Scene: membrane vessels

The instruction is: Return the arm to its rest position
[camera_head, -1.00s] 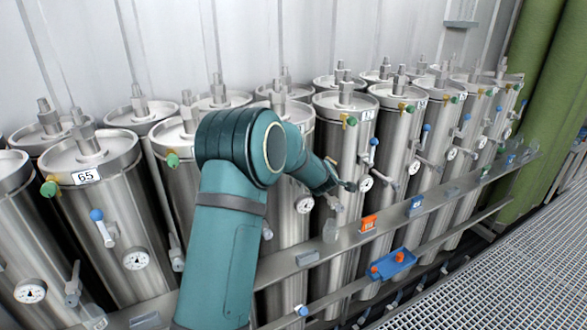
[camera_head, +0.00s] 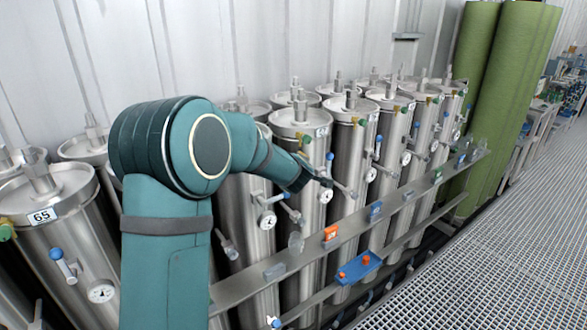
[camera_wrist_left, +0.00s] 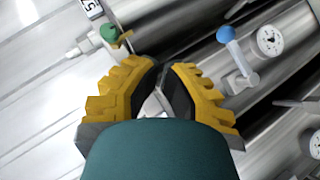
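My left arm (camera_head: 165,225) rises from the bottom left of the head view and bends over toward the row of vessels. My left gripper (camera_head: 322,182) is small and dark there, in front of the steel vessels. In the left wrist view the yellow-and-black fingers of the left gripper (camera_wrist_left: 168,72) are close together, with a narrow gap between the tips. I see nothing held in that gap. Beyond the fingers are a green knob (camera_wrist_left: 108,33) and a blue-tipped valve handle (camera_wrist_left: 226,36), apart from them in the picture. My right gripper is not in view.
Steel vessels (camera_head: 300,125) with gauges and valves stand in rows along a white wall. A metal rail (camera_head: 240,285) runs in front, with an orange block (camera_head: 331,233) and a blue tray (camera_head: 358,268). Green columns (camera_head: 500,90) stand at right. The grating floor (camera_head: 480,250) is clear.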

